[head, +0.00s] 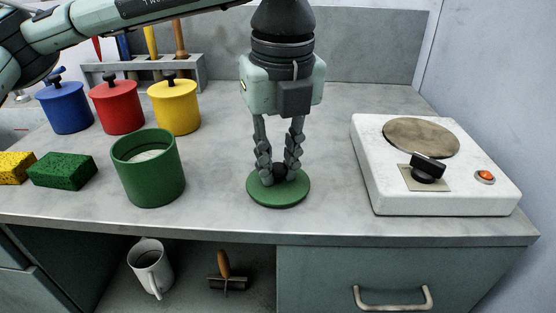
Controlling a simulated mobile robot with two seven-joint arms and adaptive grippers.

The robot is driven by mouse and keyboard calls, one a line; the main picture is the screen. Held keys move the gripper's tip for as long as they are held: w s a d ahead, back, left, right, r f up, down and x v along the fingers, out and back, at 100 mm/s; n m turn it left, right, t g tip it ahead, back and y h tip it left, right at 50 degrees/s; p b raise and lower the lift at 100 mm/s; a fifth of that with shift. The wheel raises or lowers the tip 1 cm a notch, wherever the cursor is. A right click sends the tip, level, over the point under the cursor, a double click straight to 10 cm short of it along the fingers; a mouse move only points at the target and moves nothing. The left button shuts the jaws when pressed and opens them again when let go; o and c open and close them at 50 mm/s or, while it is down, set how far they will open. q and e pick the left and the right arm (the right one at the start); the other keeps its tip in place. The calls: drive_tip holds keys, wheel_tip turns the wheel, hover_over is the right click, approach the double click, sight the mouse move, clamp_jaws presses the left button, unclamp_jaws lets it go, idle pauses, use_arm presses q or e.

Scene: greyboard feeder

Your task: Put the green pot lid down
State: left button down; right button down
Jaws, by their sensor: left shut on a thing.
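The green pot lid (261,199) is a flat green disc with a black knob, at the front middle of the grey counter. My left gripper (279,172) points straight down over it, its fingers shut on the knob. The lid looks level and at or very close to the counter surface; I cannot tell whether it touches. The green pot (148,180) stands open to the left of the lid, with something pale inside. My right gripper is not in view.
Blue (65,108), red (117,108) and yellow (175,107) lidded pots stand at the back left. Green (62,171) and yellow (14,167) sponges lie left of the green pot. A white hot plate (380,183) stands at the right. Counter between lid and hot plate is clear.

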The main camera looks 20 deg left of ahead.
sight(281, 186)
use_arm(q)
drive_tip(key=shift+f, duration=0.1)
drive_tip(key=c, duration=1.4)
unclamp_jaws()
drive_tip(key=shift+r, duration=0.25)
drive_tip(key=r, duration=0.7)
drive_tip(key=s+r, duration=0.1)
drive_tip(key=r, duration=0.3)
drive_tip(key=shift+d+r, duration=0.35)
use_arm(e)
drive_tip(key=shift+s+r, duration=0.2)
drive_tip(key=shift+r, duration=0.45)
